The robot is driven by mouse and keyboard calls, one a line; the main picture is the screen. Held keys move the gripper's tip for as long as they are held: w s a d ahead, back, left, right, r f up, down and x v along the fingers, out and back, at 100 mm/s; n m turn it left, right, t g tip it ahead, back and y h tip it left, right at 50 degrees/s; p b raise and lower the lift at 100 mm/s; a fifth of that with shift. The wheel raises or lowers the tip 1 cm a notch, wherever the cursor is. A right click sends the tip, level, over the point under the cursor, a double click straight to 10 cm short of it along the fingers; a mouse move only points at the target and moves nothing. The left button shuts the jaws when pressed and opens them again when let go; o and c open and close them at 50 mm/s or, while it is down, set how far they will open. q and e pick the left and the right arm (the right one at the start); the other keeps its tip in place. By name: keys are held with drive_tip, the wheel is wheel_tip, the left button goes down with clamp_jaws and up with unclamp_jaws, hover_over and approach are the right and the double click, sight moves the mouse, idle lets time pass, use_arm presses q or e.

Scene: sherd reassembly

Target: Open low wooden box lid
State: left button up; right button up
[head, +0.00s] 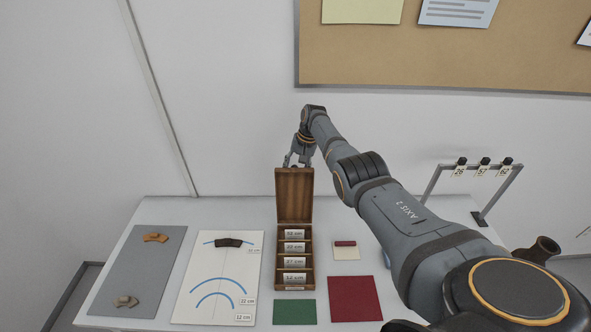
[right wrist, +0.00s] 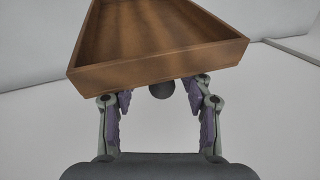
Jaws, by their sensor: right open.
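The low wooden box (head: 294,262) stands on the table, with several labelled compartments in a row. Its lid (head: 294,195) stands raised, roughly upright at the far end of the box. My right gripper (head: 299,160) is at the top edge of the lid. In the right wrist view, the lid's wooden edge (right wrist: 160,72) spans above the open fingers (right wrist: 164,98). A dark round knob (right wrist: 162,91) sits below that edge, between the fingers with gaps on both sides. My left gripper is out of view.
A grey mat (head: 140,262) and a white board (head: 212,300) with sherds lie to the left. Green (head: 294,312) and red (head: 355,299) mats lie in front and right. A tag rack (head: 436,180) and brown jug (head: 537,250) stand right. My right arm reaches over the table's right side.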

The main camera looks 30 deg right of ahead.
drive_tip(key=shift+w+a+f, duration=0.1)
drive_tip(key=v, duration=1.2)
